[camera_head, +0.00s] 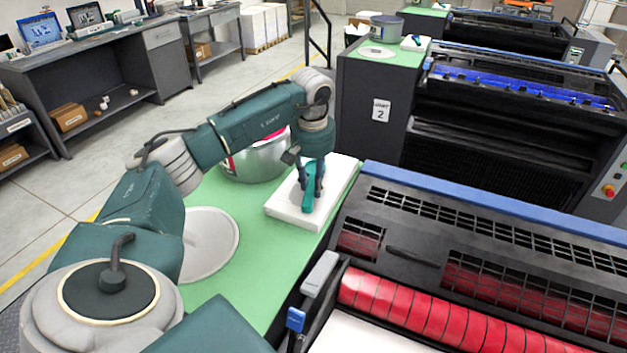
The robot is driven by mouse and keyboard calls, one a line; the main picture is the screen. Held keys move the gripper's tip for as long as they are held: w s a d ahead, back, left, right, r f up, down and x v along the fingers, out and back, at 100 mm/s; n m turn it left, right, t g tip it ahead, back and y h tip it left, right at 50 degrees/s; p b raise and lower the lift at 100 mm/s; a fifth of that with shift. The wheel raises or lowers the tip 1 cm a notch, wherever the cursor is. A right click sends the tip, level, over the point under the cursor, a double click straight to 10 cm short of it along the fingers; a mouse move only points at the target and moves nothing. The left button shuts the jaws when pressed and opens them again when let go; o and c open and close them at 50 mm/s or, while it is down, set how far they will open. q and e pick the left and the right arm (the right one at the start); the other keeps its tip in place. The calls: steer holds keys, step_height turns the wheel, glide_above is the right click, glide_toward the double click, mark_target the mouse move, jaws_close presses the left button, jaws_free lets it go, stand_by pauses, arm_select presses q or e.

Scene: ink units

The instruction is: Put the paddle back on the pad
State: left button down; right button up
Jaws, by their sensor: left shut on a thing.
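The white pad (338,186) lies on the green top beside the press, right of the metal can. My left gripper (311,186) points down over the pad and is shut on the teal paddle (308,201). The paddle is over the middle to front of the pad, its lower end at or just above the pad's surface. I cannot tell whether it touches. The gripper fingers hide part of the paddle. My right gripper is out of view.
A metal can (258,162) with pink-red inside stands behind my left arm, partly hidden. A round grey lid (212,240) lies on the green top (262,240) nearer me. The press (480,240) with red rollers borders the right side. Unit 2 (375,110) stands behind.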

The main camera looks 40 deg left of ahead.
mark_target(313, 189)
arm_select(q)
steer(key=shift+f, duration=0.2)
steer(key=c, duration=1.4)
jaws_free()
steer(key=shift+f, duration=0.1)
steer(key=shift+r, duration=0.5)
steer(key=r+b, duration=0.1)
steer(key=r, duration=0.2)
steer(key=r+b, duration=0.1)
steer(key=r, duration=0.3)
steer(key=s+r+b, duration=0.1)
steer(key=r, duration=0.3)
steer(key=shift+d+r, duration=0.1)
steer(key=shift+d, duration=0.25)
